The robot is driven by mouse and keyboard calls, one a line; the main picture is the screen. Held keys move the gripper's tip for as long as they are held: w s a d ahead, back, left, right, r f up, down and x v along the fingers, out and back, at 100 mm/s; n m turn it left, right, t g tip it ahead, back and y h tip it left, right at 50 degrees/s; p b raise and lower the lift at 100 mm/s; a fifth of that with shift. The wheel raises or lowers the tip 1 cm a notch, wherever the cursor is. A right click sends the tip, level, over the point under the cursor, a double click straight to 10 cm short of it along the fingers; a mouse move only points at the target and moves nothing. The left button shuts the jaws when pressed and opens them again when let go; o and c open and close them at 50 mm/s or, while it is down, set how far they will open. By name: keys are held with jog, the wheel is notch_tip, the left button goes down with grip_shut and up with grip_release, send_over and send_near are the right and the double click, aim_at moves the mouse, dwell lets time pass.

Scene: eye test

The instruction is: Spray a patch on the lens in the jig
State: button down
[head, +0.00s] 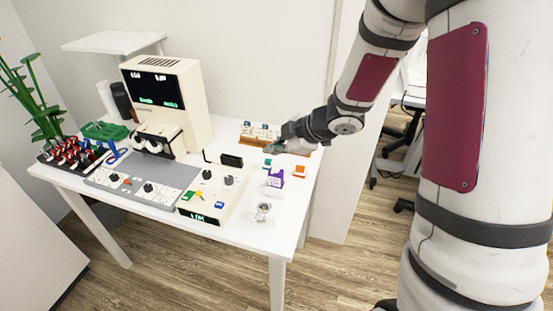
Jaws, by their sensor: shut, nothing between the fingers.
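A small pale stand with a round grey piece on it (263,210) is at the front right of the white table; it may be the jig with the lens, but it is too small to be sure. A purple and white item (275,179) stands behind it. I cannot make out a spray bottle for certain. My gripper (271,149) is at the back right of the table, in front of a brown rack (247,131) with several small bottles or vials. It is shut and holds nothing. The gripper and wrist hide the rack's right part.
A large cream machine with a dark screen (157,90) stands at the back left. A grey panel with knobs (150,183) and a cream control box (213,193) fill the middle. Small teal (267,163) and orange (299,171) items lie near my gripper.

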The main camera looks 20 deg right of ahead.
jog(key=shift+r+p, duration=1.8)
jog(key=shift+p, duration=0.05)
dwell(0.7)
notch_tip(320, 180, up, 3)
jog(key=p, duration=0.7)
jog(key=b, duration=0.5)
send_over(275, 163)
jog(key=f, duration=0.6)
jog(key=shift+w, duration=0.2)
jog(key=shift+s+f+b, duration=0.15)
jog(key=shift+f+b, duration=0.95)
jog(key=shift+f, duration=0.9)
